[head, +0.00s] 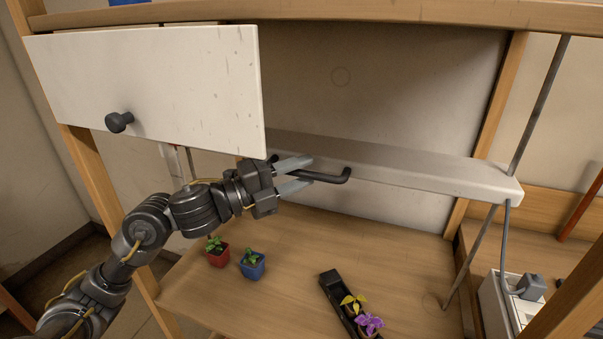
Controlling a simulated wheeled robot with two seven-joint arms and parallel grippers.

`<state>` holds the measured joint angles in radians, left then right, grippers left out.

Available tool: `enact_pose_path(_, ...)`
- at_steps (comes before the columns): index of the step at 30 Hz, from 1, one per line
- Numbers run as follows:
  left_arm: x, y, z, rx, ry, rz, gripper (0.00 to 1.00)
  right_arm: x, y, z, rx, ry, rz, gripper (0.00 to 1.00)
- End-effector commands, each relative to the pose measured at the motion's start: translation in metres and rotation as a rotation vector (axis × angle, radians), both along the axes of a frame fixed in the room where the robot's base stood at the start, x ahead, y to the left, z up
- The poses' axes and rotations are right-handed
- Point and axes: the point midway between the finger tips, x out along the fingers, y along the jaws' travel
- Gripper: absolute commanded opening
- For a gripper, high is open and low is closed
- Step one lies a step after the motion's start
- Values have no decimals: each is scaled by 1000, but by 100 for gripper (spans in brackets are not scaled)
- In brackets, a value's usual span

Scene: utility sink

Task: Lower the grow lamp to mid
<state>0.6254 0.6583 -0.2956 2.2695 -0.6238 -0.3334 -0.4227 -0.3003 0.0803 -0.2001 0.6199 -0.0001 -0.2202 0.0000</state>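The grow lamp (420,172) is a long white bar that spans the shelf bay, below the top board and well above the wooden shelf. A dark bent handle (335,178) sticks out from its front. My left gripper (303,172) is at the handle's left part, its two grey fingers apart above and below. The handle appears to lie between the fingertips, with a gap showing, so the fingers do not look closed on it. The lamp's left end is hidden behind a white panel. My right gripper is not in view.
The white panel (150,85) with a dark knob (119,122) hangs at upper left, close above my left gripper. On the shelf (300,235) stand a red pot (218,258), a blue pot (252,268) and a black planter (331,286) with flowers. A slanted rod (538,105) passes the lamp's right end.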

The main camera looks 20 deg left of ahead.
Motion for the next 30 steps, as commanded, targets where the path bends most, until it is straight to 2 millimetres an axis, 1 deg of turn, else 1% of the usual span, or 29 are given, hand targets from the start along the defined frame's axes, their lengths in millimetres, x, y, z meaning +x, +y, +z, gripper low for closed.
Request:
enact_pose_path(4,-15,18,-7,6,-1,3,36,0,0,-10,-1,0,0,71)
enact_pose_path(9,-37,44,-13,6,0,3,36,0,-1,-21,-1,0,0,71)
enact_pose_path(15,-58,68,-16,3,2,2,36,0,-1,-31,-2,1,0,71)
enact_pose_path(19,-65,75,-15,1,0,0,36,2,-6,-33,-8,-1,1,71)
enact_pose_path(25,-68,77,-14,0,0,-2,36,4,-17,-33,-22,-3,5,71)
enact_pose_path(30,-67,77,-13,0,0,-1,36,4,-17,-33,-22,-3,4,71)
